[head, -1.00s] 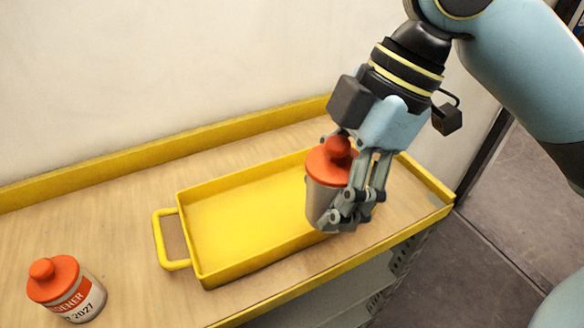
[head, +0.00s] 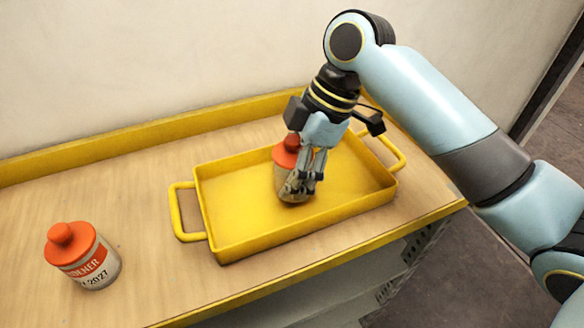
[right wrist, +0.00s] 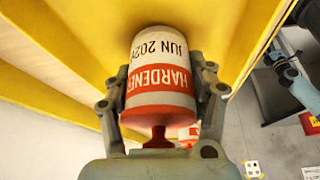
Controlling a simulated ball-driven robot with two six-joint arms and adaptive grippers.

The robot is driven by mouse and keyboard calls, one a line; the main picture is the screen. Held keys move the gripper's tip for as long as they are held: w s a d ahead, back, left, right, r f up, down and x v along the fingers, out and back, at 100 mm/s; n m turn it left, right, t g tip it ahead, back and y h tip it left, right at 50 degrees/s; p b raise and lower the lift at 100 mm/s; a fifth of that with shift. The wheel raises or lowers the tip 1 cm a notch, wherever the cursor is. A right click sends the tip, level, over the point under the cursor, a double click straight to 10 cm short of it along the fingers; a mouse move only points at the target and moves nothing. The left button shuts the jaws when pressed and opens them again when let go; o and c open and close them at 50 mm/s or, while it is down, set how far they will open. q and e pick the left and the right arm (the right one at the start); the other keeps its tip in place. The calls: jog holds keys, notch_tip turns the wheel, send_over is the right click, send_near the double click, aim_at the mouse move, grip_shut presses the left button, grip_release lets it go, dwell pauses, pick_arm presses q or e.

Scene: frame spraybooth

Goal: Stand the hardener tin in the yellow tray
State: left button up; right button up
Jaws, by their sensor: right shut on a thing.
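A hardener tin with an orange lid (head: 286,154) is in my right gripper (head: 297,190), over the middle of the yellow tray (head: 232,212). The gripper is shut on its sides. In the right wrist view the tin (right wrist: 160,62) shows "HARDENER" and "JUN 202", the last digit unclear. It looks upright in the head view, with its base low inside the tray; I cannot tell whether it touches the floor. A second hardener tin (head: 92,268), marked 2027, stands on the wooden bench left of the tray. My left gripper is not in view.
The wooden bench top (head: 130,200) has a raised yellow edge (head: 110,142) along the wall. The tray has a handle at each end and holds nothing else visible. The bench front edge runs close below the tray.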

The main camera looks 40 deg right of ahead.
jog(key=shift+f, duration=0.2)
jog(key=o, duration=1.3)
jog(key=v, duration=1.2)
jog(key=shift+s, duration=0.15)
